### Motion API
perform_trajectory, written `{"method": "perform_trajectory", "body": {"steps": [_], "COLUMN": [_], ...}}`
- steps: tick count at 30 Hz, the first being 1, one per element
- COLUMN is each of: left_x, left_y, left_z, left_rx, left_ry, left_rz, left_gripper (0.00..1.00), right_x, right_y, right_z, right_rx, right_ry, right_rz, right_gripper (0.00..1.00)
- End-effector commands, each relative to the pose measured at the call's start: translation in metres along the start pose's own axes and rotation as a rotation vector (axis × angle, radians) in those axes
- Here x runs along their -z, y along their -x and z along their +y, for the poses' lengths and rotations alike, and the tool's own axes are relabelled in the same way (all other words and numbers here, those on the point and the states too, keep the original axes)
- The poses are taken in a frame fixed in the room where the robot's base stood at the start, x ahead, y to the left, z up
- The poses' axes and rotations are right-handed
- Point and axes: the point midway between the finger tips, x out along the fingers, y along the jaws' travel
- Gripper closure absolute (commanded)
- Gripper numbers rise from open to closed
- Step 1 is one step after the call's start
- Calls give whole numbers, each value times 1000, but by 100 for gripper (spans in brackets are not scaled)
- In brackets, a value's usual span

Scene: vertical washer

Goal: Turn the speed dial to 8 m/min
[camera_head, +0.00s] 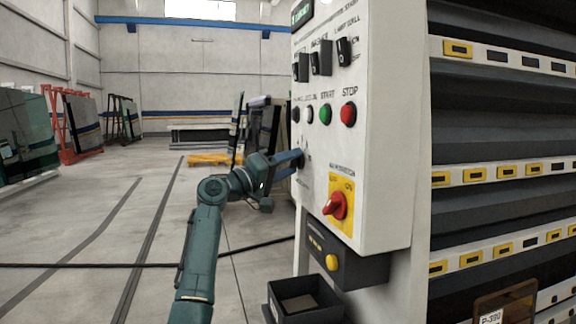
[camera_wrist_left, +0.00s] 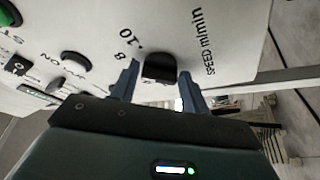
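The white control panel (camera_head: 378,130) stands at the right in the head view. My left gripper (camera_head: 299,158) reaches its left part, below the row of push buttons. In the left wrist view the speed dial is a black knob (camera_wrist_left: 159,67) by the printed "SPEED m/min", with the numbers 8 and 10 beside it. My left gripper (camera_wrist_left: 160,88) is open there, one blue finger on each side of the knob. I cannot tell whether the fingers touch it. The dial's pointer mark cannot be made out. My right gripper is not in view.
A green start button (camera_head: 326,115) and red stop button (camera_head: 348,114) sit above the gripper. A red rotary switch (camera_head: 335,206) on a yellow plate is below right. A dark open bin (camera_head: 303,303) stands low. Floor to the left is mostly clear.

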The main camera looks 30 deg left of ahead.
Motion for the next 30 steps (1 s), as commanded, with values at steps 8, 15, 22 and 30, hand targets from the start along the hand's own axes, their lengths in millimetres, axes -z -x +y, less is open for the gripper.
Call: {"method": "perform_trajectory", "body": {"steps": [8,15,22,30], "left_x": [0,0,0,0], "left_y": [0,5,45,103], "left_z": [0,-1,-2,-1], "left_rx": [0,1,4,3], "left_ry": [0,-1,-3,-2], "left_rz": [1,2,2,2], "left_gripper": [38,38,38,38], "right_x": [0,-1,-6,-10], "right_y": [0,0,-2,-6], "right_z": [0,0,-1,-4], "right_rx": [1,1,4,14], "right_ry": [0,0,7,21], "right_rz": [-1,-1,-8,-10], "right_gripper": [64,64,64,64]}}
